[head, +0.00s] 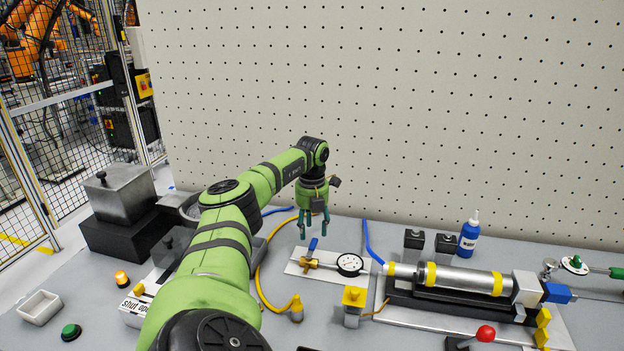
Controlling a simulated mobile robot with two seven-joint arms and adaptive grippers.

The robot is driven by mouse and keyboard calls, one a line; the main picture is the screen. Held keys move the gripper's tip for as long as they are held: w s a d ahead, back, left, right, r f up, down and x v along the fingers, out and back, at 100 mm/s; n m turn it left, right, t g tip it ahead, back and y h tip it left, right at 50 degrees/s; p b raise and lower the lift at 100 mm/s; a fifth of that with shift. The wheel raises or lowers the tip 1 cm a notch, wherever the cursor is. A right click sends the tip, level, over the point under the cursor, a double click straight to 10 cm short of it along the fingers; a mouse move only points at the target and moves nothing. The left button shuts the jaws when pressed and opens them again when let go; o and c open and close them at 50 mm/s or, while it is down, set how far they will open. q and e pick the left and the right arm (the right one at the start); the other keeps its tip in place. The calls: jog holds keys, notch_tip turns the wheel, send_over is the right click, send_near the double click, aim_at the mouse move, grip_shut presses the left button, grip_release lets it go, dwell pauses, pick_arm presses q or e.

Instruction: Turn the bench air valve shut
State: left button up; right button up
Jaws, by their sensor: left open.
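A brass valve (307,263) with a blue lever (313,243) sits on a white plate (297,271) at the middle of the bench. The lever stands up from the brass body, tilted slightly right. A round gauge (349,264) is on the same plate, right of the brass body. My left gripper (313,234) points down above and just behind the lever. Its two teal fingers are apart with nothing between them. I cannot tell whether a finger touches the lever. My right gripper is not in view.
A yellow hose (264,288) and a blue hose (369,246) run near the plate. A yellow-topped block (354,302) stands in front. A silver cylinder (465,279) lies at right. A box with a "shut" label (132,307) is partly hidden by my left arm. A pegboard (430,110) rises behind.

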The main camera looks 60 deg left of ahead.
aim_at(312, 243)
pick_arm(q)
notch_tip(312, 243, up, 8)
jog(key=shift+d, duration=0.1)
dwell(1.0)
